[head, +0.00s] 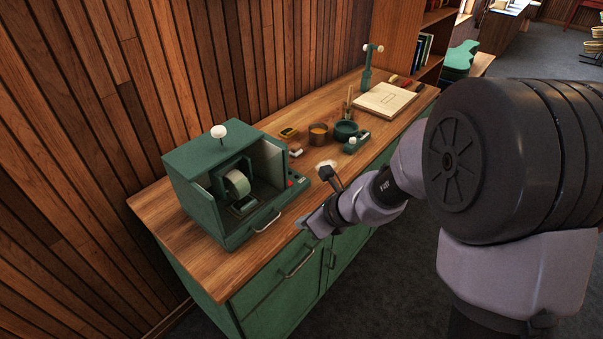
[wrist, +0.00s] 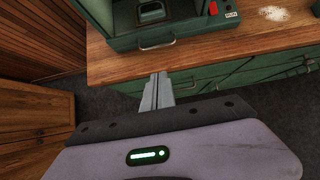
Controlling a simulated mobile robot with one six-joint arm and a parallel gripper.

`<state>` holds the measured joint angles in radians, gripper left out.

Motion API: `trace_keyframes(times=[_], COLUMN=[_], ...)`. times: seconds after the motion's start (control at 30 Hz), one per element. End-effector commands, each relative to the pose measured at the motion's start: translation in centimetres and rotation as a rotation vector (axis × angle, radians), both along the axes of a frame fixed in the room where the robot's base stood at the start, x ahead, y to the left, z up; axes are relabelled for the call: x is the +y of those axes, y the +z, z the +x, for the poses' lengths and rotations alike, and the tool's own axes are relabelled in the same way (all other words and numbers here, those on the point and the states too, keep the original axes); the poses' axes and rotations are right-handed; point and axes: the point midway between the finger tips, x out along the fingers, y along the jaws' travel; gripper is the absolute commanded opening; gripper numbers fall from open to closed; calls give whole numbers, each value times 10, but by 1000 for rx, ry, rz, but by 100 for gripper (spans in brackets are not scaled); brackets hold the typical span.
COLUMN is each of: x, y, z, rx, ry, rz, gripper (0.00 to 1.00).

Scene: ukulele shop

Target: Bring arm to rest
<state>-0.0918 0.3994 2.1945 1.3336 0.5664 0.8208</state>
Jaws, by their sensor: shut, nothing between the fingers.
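My arm reaches in from the right of the head view, and its wrist hangs over the front edge of the workbench (head: 260,245). My gripper (wrist: 160,78) shows in the wrist view with its fingers together and nothing between them. The fingertips are in front of the bench edge, above the green cabinet front. In the head view my gripper (head: 305,222) is small and partly hidden by the wrist.
A green machine box (head: 200,200) with a white knob stands on the bench left of my gripper. Small pots, including a dark green bowl (head: 345,131), and a pale board (head: 385,100) lie farther back. White powder (wrist: 272,14) lies near the edge. Dark floor lies right of the bench.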

Motion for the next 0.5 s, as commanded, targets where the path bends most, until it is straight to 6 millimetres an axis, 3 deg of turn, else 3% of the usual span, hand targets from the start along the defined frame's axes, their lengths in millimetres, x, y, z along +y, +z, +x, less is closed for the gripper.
trace_keyframes(times=[0.07,0.17,0.23,0.3,0.4,0.5], x=[0,-4,-14,-31,-64,-94], y=[8,47,76,92,97,93], z=[-4,-31,-70,-115,-170,-206], rx=[-36,-211,-384,-532,-664,-705], ry=[47,289,551,815,1130,1344], rz=[-15,-117,-260,-439,-708,-919], gripper=[0,0,0,0,0,0])
